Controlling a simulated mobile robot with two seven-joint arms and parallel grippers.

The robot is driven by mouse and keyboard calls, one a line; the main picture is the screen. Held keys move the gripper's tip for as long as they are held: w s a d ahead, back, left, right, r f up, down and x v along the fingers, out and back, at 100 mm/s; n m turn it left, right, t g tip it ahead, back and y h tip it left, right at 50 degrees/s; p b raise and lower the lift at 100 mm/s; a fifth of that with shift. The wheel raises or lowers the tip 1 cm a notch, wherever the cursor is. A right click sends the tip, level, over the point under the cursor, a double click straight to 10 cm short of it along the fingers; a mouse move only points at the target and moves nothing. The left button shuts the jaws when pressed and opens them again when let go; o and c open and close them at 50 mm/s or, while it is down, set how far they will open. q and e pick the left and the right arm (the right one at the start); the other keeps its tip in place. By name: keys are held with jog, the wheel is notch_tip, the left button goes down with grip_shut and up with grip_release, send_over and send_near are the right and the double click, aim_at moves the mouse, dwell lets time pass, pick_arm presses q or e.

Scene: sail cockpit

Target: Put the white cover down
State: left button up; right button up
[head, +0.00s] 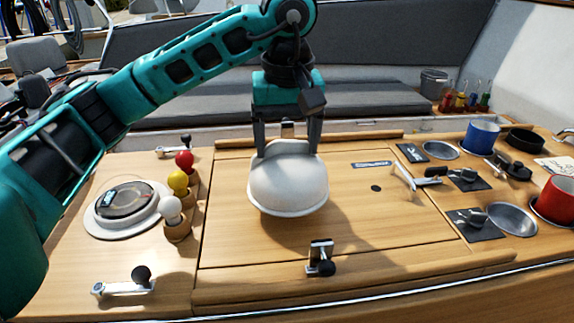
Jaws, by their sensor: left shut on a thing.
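The white cover (288,184) is a rounded dome with a rim along its lower edge. It is over the middle of the wooden table panel, left of centre, and looks slightly tilted. My left gripper (287,143) comes down from above and is shut on the top of the white cover. A shadow lies on the wood below the cover; I cannot tell whether its rim touches the panel. A round compass-like instrument (126,200) in a white ring sits uncovered at the left. My right gripper is not in view.
Red (184,160), yellow (178,182) and white (170,208) balls stand in wooden cups beside the instrument. Metal latches (320,258) edge the panel. Blue (481,137) and red (556,199) mugs and metal dishes (511,219) stand at the right. The panel's right part is mostly clear.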

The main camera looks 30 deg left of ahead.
aim_at(287, 154)
pick_arm(q)
jog(key=shift+f, duration=2)
jog(key=shift+f, duration=0.1)
jog(key=o, duration=1.3)
notch_tip(287, 154, up, 12)
jog(key=s+p, duration=0.1)
jog(key=p, duration=0.1)
jog(key=shift+d, duration=0.45)
jog(key=shift+s, duration=0.1)
